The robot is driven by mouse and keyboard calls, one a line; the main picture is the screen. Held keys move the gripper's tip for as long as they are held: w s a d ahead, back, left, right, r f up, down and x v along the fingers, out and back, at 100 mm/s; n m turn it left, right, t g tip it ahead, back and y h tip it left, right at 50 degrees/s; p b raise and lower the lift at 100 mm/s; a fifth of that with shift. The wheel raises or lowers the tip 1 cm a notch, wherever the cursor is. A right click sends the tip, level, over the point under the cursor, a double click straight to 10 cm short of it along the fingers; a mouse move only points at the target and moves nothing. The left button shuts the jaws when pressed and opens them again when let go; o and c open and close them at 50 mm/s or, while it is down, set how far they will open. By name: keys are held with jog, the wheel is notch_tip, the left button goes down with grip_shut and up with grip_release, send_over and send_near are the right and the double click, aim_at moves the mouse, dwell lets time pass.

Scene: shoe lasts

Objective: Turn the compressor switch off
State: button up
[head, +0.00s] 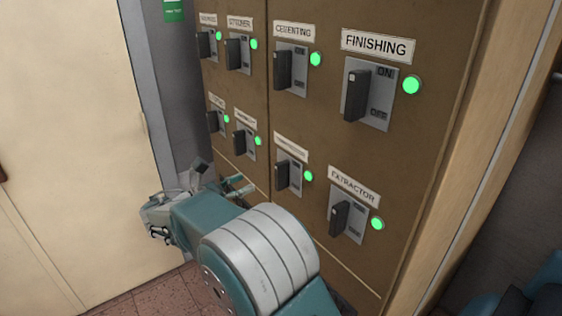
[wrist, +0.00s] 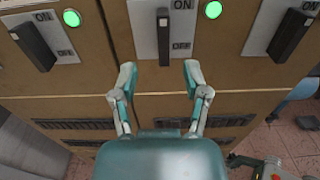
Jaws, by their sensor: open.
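A brown panel (head: 318,125) carries two rows of black-handled switches on grey plates. The extractor switch (head: 340,217) is at the lower right. Left of it is a switch (head: 287,176) whose small label I cannot read clearly; its green lamp is lit. My gripper (head: 240,185) is in front of the lower row, partly hidden by my arm. In the wrist view my gripper (wrist: 160,78) is open and empty, its fingertips just below the middle switch handle (wrist: 163,35). That handle is upright, between ON and OFF, with a lit green lamp. Its label is out of view.
Other switches flank the middle one at left (wrist: 34,46) and right (wrist: 290,34). The finishing switch (head: 356,95) is above the extractor. All visible lamps are green. A pale door (head: 70,130) is at the left. Vent slots (wrist: 75,124) lie below the switches.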

aim_at(276, 170)
jog(key=x, duration=1)
jog(key=shift+w+d, duration=0.15)
jog(key=shift+d, duration=0.2)
grip_shut()
